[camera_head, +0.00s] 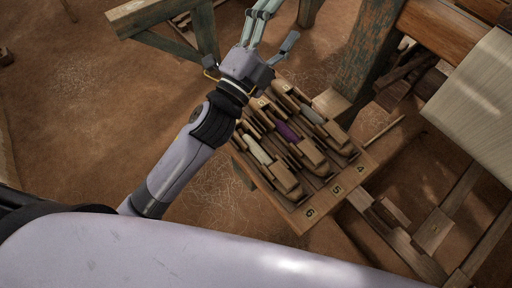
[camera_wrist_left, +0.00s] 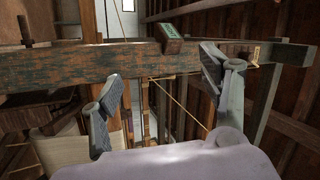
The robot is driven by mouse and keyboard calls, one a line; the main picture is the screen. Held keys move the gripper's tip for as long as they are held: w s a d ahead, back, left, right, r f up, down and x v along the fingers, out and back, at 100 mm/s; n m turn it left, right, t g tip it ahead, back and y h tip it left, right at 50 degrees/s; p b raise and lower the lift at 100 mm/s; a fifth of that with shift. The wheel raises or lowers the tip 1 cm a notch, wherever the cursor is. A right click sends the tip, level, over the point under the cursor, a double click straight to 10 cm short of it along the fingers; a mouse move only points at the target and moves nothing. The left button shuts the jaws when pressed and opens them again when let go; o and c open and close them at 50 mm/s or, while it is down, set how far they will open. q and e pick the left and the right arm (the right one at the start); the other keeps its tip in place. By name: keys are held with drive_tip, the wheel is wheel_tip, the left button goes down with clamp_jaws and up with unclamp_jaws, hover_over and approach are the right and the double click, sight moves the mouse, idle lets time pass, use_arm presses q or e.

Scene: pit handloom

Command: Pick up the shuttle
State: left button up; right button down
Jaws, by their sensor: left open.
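Three wooden boat-shaped shuttles lie side by side in a wooden tray (camera_head: 262,180) marked 4, 5 and 6 in the head view. One holds cream thread (camera_head: 257,150), the middle one purple thread (camera_head: 286,130), and the one by the 4 grey thread (camera_head: 311,114). My left gripper (camera_head: 278,20) is open with nothing between its fingers, beyond the far end of the tray and apart from the shuttles. The left wrist view shows its two spread fingers (camera_wrist_left: 160,76) before a wooden beam; no shuttle shows there. My right gripper is not in view.
A worn wooden post (camera_head: 362,55) stands beyond the tray. A painted bench (camera_head: 150,15) is at upper left. Pale cloth (camera_head: 480,90) and loom timbers fill the right. The wrist view shows a worn beam (camera_wrist_left: 60,68) with a small green block (camera_wrist_left: 168,28). Bare earth lies left.

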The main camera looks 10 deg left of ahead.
use_arm(q)
drive_tip(key=s+d+r+m+g+h, duration=0.45)
drive_tip(key=d+m+g+h, duration=0.3)
drive_tip(key=m, duration=0.55)
drive_tip(key=s+d+r+m+g+h, duration=0.3)
drive_tip(key=s+d+m+g+h, duration=0.45)
drive_tip(key=m, duration=0.55)
drive_tip(key=s+d+f+m+g+y, duration=0.2)
drive_tip(key=s+f+m+g+y, duration=0.3)
drive_tip(key=m+g, duration=0.45)
drive_tip(key=m+t+y+p, duration=0.1)
drive_tip(key=m+t+y, duration=0.5)
drive_tip(key=y, duration=1.2)
hover_over(248, 137)
drive_tip(key=f, duration=0.8)
drive_tip(key=f+m+g, duration=0.1)
drive_tip(key=f, duration=0.8)
drive_tip(key=f+g, duration=0.1)
drive_tip(key=f, duration=0.8)
drive_tip(key=shift+d+f+m, duration=0.15)
drive_tip(key=shift+d+m, duration=0.1)
drive_tip(key=shift+d, duration=0.1)
drive_tip(key=shift+f, duration=0.55)
drive_tip(key=f+p, duration=0.1)
drive_tip(key=f, duration=0.3)
drive_tip(key=shift+a+f+p, duration=0.1)
drive_tip(key=shift+a+p, duration=0.25)
drive_tip(key=shift+a, duration=0.05)
drive_tip(key=shift+f, duration=0.45)
